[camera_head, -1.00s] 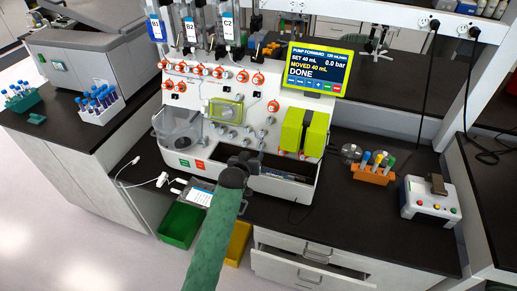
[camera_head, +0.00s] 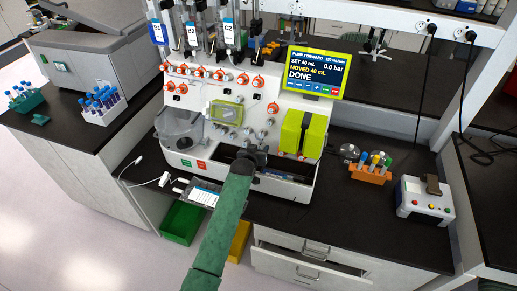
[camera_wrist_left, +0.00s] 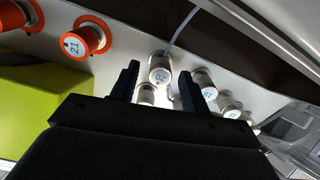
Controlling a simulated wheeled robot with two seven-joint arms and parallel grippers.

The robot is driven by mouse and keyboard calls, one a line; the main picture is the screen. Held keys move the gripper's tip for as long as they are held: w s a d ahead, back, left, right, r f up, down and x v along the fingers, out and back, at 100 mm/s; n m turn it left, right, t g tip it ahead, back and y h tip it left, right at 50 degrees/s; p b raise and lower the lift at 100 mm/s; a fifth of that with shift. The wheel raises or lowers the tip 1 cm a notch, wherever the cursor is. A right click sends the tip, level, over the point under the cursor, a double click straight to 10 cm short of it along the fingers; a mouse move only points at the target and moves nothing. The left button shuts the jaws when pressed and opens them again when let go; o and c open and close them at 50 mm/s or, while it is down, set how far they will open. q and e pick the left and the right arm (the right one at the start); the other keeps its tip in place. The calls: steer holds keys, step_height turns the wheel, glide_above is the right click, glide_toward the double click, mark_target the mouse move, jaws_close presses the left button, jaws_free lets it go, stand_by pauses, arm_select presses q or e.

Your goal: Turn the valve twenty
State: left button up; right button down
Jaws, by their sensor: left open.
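The cell processor's front panel (camera_head: 192,101) carries orange valve knobs and pale, white-sided ones. In the left wrist view, a white knob (camera_wrist_left: 160,70) shows between my finger ends; its label is tilted and seems to read 20, though I cannot be sure. An orange knob marked 21 (camera_wrist_left: 85,40) is left of it. My left gripper (camera_wrist_left: 157,75) is open and empty, its two dark fingers pointing at the panel; contact with the knob cannot be told. In the head view my left gripper (camera_head: 252,157) is in front of the panel's lower middle. My right gripper is out of view.
More white knobs (camera_wrist_left: 208,93) stand close to the right finger. A yellow-green block (camera_head: 291,131) is right of the gripper on the panel. The screen (camera_head: 314,72) reads DONE. An orange tube rack (camera_head: 369,174) and a control box (camera_head: 425,202) stand on the bench to the right.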

arm_select(q)
steer(key=c, duration=1)
